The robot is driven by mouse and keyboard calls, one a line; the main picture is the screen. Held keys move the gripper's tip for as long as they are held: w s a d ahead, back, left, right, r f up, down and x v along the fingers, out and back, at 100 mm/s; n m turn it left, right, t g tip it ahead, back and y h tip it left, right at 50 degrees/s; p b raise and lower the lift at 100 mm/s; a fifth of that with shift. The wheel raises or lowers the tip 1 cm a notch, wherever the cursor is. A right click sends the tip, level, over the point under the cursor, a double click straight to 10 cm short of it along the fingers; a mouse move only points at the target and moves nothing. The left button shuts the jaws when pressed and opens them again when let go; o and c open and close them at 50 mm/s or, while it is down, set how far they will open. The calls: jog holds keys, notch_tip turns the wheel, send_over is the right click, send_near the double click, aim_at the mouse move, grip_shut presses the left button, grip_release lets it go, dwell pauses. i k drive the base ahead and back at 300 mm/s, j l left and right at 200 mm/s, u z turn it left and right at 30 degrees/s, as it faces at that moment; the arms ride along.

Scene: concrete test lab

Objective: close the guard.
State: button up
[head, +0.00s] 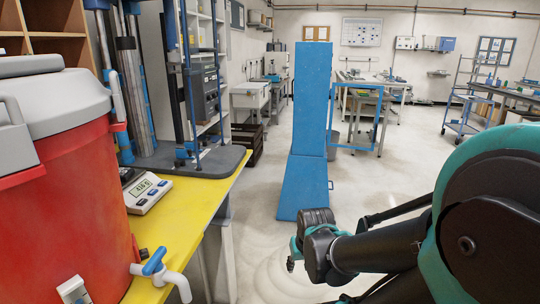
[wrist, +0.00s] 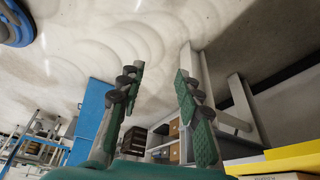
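A tall blue machine (head: 312,108) with a flared foot stands on the floor in the middle of the head view. An open blue rectangular frame (head: 355,148), which looks like the guard, stands out to its right; I cannot tell how it is hinged. My gripper (head: 300,246) is low in front of the machine, apart from it in the picture. In the wrist view my gripper (wrist: 160,76) has its two green-padded fingers spread, with nothing between them. A blue panel (wrist: 90,108) and part of a blue frame (wrist: 66,156) show at the left there, partly behind a finger.
A yellow-topped bench (head: 205,205) at the left bears a red drum (head: 75,190), a scale (head: 146,192) and a column machine (head: 128,80). Work tables (head: 375,80) and a blue cart (head: 462,112) stand farther back. The pale floor (head: 415,165) right of the blue machine is clear.

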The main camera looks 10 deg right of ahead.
aim_at(332, 90)
jog(key=i+l+z, duration=0.2)
jog(key=i+l, duration=0.15)
jog(key=i+l+z, duration=0.25)
jog(key=i, duration=0.2)
jog(key=i+l+z, duration=0.2)
jog(key=i, duration=0.25)
jog(key=l, duration=0.1)
